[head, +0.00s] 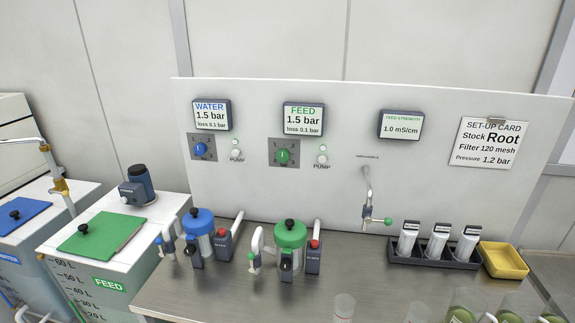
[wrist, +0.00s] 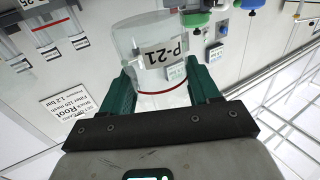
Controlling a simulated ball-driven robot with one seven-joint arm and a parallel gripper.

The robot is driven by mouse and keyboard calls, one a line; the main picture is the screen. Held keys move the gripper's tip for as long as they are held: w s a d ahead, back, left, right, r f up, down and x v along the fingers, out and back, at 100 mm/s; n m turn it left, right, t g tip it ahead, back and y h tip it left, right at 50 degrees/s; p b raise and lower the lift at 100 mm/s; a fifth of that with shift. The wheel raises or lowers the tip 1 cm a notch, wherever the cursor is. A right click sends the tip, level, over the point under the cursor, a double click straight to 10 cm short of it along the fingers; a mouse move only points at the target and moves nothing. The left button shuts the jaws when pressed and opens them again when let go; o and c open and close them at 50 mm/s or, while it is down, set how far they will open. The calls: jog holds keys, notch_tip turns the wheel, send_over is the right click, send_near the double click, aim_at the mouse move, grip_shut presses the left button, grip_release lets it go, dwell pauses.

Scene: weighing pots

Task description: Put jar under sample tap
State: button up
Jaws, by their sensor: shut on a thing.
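A clear jar (wrist: 150,45) with a P-21 label and a red line is between the two green fingers of my gripper (wrist: 162,92) in the wrist view. My gripper is shut on it; the wrist picture is upside down. The sample tap (head: 368,190), a grey bent spout with a green handle, is on the white back panel in the head view, above the steel bench (head: 205,295). The bench below the spout looks bare. My gripper does not show in the head view.
Blue-lidded (head: 198,222) and green-lidded (head: 290,234) filter units stand left of the tap. A dark rack (head: 432,257) of filter cartridges and a yellow tray (head: 505,260) stand right. Clear vessels (head: 343,308) and green-filled jars (head: 462,314) line the front edge.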

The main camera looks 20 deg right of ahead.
jog(key=w+a+f+y, duration=0.1)
jog(key=w+a+f, duration=0.2)
jog(key=a, duration=0.4)
jog(key=w+a+f+n+y, duration=0.1)
jog(key=w+a+f, duration=0.3)
jog(key=a, duration=0.4)
jog(key=shift+w+a+f+n+y, duration=0.2)
jog(key=shift+a+f+n+y, duration=0.1)
jog(key=shift+f, duration=0.35)
jog(key=shift+d, duration=0.1)
jog(key=s+d+r+m+h, duration=0.1)
jog(key=s+d+r, duration=0.4)
jog(key=d, duration=0.6)
jog(key=s+d+r+m+h, duration=0.1)
jog(key=s+d+r, duration=0.4)
jog(key=d+r, duration=0.5)
jog(key=shift+d+r+h, duration=0.2)
jog(key=shift+d+h, duration=0.15)
jog(key=shift+h, duration=0.35)
